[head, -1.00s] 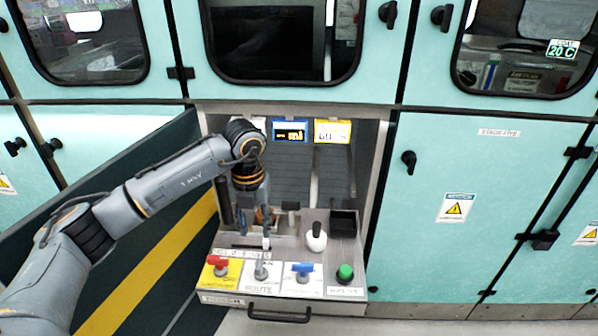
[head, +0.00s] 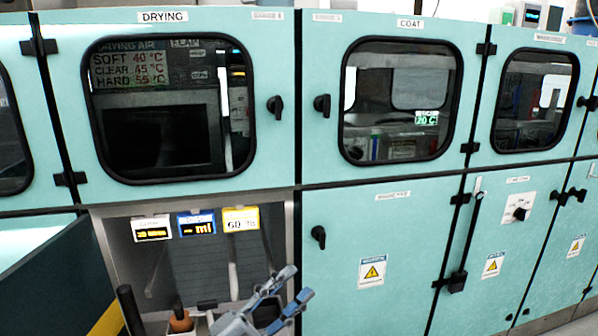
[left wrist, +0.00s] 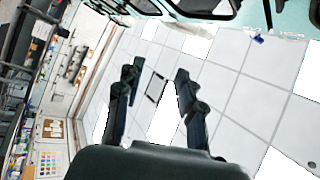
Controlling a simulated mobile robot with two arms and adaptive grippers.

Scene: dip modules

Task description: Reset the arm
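My left gripper (head: 292,283) shows at the bottom edge of the head view, in front of the open bay under the drying cabinet. Its two fingers point up and to the right and stand apart. Nothing is held. The rest of the left arm is below the head view. My right gripper does not show.
The open bay holds a blue-framed display (head: 197,224) and a yellow-framed one (head: 241,220). A dark open door (head: 50,285) with a yellow stripe stands at left. Closed turquoise cabinet doors (head: 390,225) stand to the right. The drawer's control panel is mostly out of view.

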